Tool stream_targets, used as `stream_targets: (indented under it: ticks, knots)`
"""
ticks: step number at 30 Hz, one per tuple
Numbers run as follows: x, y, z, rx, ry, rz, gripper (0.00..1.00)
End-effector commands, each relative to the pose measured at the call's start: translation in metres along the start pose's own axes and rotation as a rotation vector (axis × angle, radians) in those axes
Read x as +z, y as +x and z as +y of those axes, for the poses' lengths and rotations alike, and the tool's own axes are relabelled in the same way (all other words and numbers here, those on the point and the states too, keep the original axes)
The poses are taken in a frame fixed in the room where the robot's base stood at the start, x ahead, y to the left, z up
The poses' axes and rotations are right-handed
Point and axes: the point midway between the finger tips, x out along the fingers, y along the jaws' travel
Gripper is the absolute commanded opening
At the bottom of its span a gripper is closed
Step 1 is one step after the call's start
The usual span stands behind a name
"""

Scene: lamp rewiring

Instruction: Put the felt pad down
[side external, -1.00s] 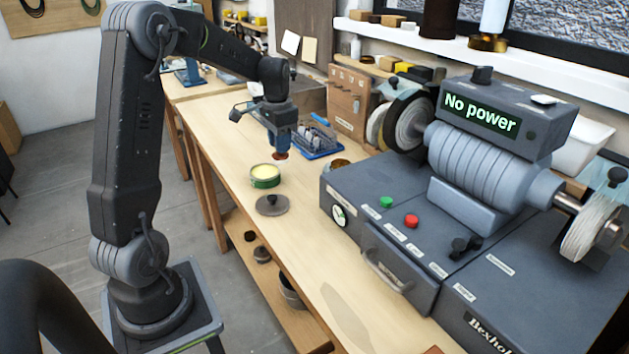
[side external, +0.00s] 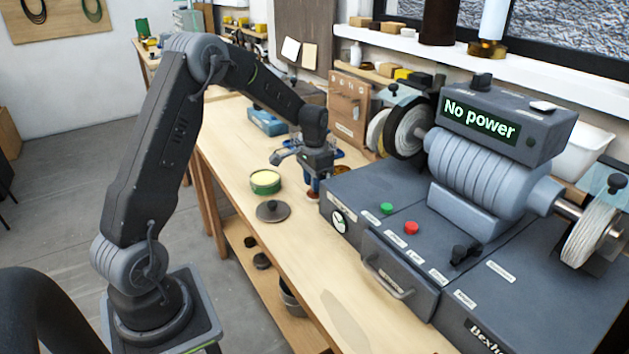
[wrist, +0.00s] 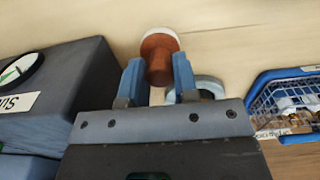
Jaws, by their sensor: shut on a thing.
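The felt pad (wrist: 174,38) has a reddish-brown round grip and a whitish edge. In the wrist view it sits between the blue fingers of my gripper (wrist: 158,78), which is shut on its grip. In the side view my gripper (side external: 312,184) points down over the bench, close to the left corner of the grey machine. Only a small reddish bit of the pad shows below the fingers there. I cannot tell whether the pad touches the bench.
The grey machine (side external: 400,270) reading "No power" stands close to my gripper. An open tin (side external: 265,182) with pale contents and a round lid (side external: 272,211) lie to the left. A blue tray (wrist: 262,92) and a round rim (wrist: 209,84) are nearby.

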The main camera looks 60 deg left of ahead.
Motion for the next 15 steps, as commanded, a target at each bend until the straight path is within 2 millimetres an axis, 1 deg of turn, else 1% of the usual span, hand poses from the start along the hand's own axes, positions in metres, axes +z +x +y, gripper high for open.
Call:
stream_targets:
  ticks: [7, 8, 15]
  knots:
    - [0.0002, 0.0026, -0.0001, 0.0, 0.0, -0.001, 0.11]
    - [0.0002, 0.003, -0.0001, 0.0, 0.0, -0.001, 0.29]
    - [0.0001, 0.0024, -0.0001, 0.0, 0.0, 0.0, 0.52]
